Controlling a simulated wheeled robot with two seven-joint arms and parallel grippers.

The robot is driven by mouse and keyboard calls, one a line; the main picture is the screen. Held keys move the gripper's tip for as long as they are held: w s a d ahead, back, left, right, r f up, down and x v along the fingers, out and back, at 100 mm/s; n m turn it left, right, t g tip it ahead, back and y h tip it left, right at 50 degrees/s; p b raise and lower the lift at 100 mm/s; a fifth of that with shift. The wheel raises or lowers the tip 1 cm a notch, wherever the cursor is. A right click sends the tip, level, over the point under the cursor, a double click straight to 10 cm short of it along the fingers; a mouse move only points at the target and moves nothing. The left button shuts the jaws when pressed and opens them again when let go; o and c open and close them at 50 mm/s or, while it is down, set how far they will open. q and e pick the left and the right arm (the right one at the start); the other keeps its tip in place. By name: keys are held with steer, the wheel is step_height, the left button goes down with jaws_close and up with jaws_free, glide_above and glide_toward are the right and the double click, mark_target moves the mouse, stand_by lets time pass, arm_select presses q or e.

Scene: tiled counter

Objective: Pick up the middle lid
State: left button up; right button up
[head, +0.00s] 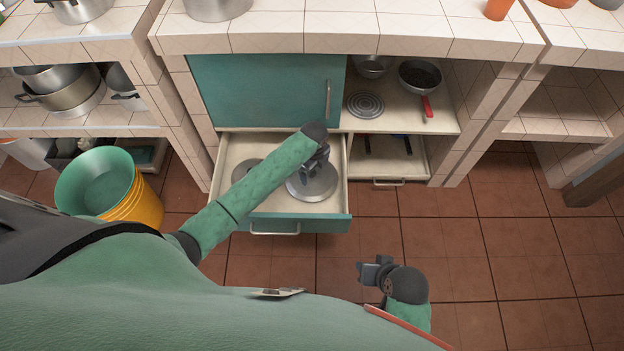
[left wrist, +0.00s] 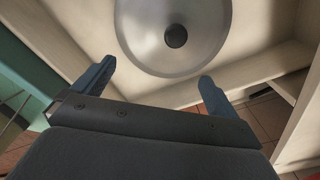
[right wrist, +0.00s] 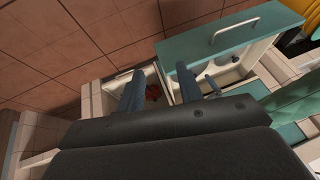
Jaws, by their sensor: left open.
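An open drawer (head: 340,190) under the counter holds round metal lids. One lid (head: 322,188) lies on the right side of the drawer, partly under my left gripper (head: 318,160). Another lid (head: 243,168) lies to its left, partly hidden by my left arm. Any lid under the arm is hidden. In the left wrist view, a lid (left wrist: 140,30) with a dark knob (left wrist: 176,36) lies beyond my open, empty left fingers (left wrist: 155,78), apart from them. My right gripper (head: 372,272) is over the floor, away from the drawer; its empty fingers stand apart in the right wrist view (right wrist: 160,85).
The drawer's teal front (head: 320,224) and side walls bound the lids. A closed teal cabinet door (head: 262,90) is above it. Open shelves at right hold a pan (head: 420,76) and a round burner plate (head: 365,104). Stacked buckets (head: 100,182) stand at left. The floor at right is clear.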

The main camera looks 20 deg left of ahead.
arm_select(q)
steer(key=shift+w+a+f+m, duration=0.1)
steer(key=shift+w+a+m, duration=0.15)
steer(key=shift+w+a, duration=0.3)
steer(key=shift+w+a+f+m, duration=0.1)
steer(key=shift+w+a+m, duration=0.2)
steer(key=shift+w, duration=0.35)
steer(key=shift+w+a+f, duration=0.15)
steer(key=shift+f, duration=1.4)
steer(key=shift+w+a+f, duration=0.1)
steer(key=shift+f, duration=2.25)
arm_select(e)
steer(key=shift+s+a+r, duration=0.1)
steer(key=shift+a+r, duration=0.1)
steer(key=shift+r, duration=0.3)
arm_select(q)
steer(key=shift+c, duration=0.2)
steer(key=c, duration=2)
